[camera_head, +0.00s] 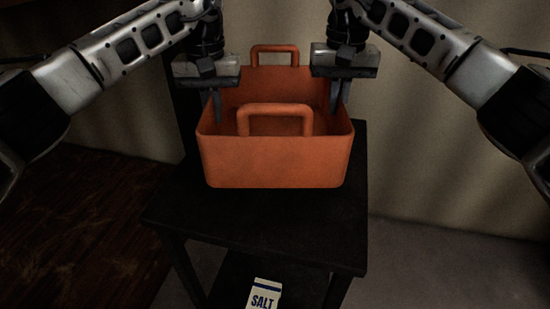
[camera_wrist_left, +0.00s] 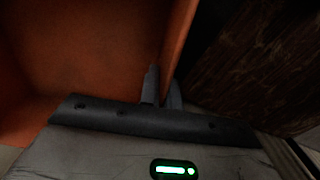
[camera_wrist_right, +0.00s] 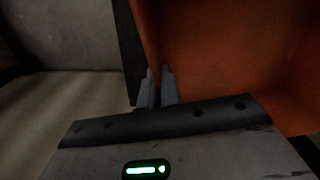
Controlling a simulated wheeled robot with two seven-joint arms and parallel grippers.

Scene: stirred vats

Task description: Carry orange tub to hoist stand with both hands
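The orange tub (camera_head: 275,160) is an open box with two raised loop handles, one near and one far. It shows upright over a black stand (camera_head: 265,235) and appears to rest on its top. My left gripper (camera_head: 217,108) points down at the tub's left wall. In the left wrist view its fingers (camera_wrist_left: 162,88) are close together with the wall (camera_wrist_left: 178,40) between them. My right gripper (camera_head: 335,97) is at the right wall. In the right wrist view its fingers (camera_wrist_right: 158,88) close about that wall (camera_wrist_right: 149,45). I cannot tell whether the black stand is the hoist stand.
A white carton marked SALT (camera_head: 264,294) stands low at the front, under the stand's top. A pale wall (camera_head: 440,140) is behind. Dark wooden boards (camera_head: 80,230) lie at left, and grey floor (camera_head: 450,265) is open at right.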

